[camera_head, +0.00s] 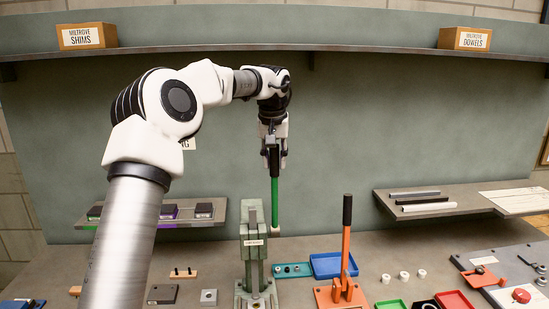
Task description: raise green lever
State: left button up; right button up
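The green lever (275,200) stands nearly upright in the middle of the view, just above and behind the grey-green press (253,255). Its top end is black. My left gripper (274,160) points down from above, with its fingers on both sides of that black end, and looks shut on it. The fingers are small in the view, and the exact contact is hard to see. The lever's lower end is at the press's upper right, where its joint is partly hidden. My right gripper is not in view.
An orange lever (346,240) with a black grip stands to the right of the press. Blue tray (333,264), green tray (391,304) and red tray (454,300) lie on the bench. A right shelf (470,199) holds rods. Boxes sit on the upper shelf (370,48).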

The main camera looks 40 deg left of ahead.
pick_arm(q)
jog(key=shift+o, duration=0.8)
jog(key=shift+w, duration=0.1)
jog(key=v, duration=1.1)
jog(key=shift+r, duration=0.4)
